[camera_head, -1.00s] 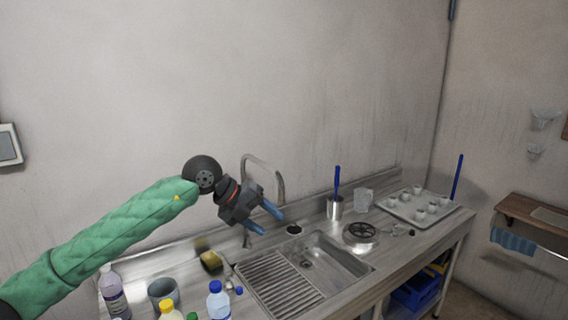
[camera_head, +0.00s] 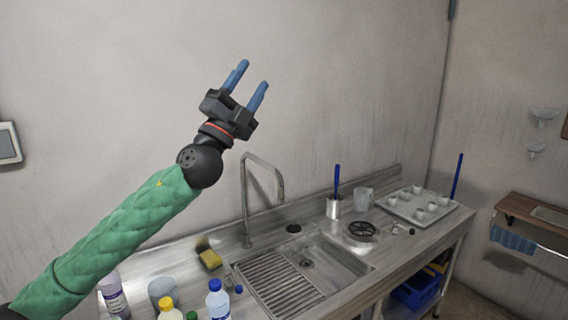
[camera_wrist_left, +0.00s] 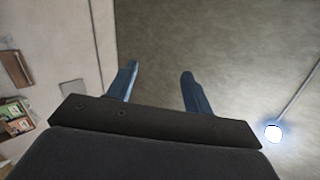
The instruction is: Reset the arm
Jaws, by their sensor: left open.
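My left gripper (camera_head: 254,80) is raised above the counter, in front of the bare wall, with its blue fingers pointing up. The fingers are apart and nothing is between them. In the left wrist view my left gripper (camera_wrist_left: 158,85) also shows two parted, empty fingers, with a plain grey surface beyond them. My left arm comes in from the lower left in a green sleeve. My right gripper is not in view.
A metal sink (camera_head: 328,262) with a tall faucet (camera_head: 246,205) lies below the gripper. Bottles, including a blue-capped one (camera_head: 217,302), stand at the front left near a yellow sponge (camera_head: 210,259). A tray of cups (camera_head: 398,212) is at the right. The air around the gripper is clear.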

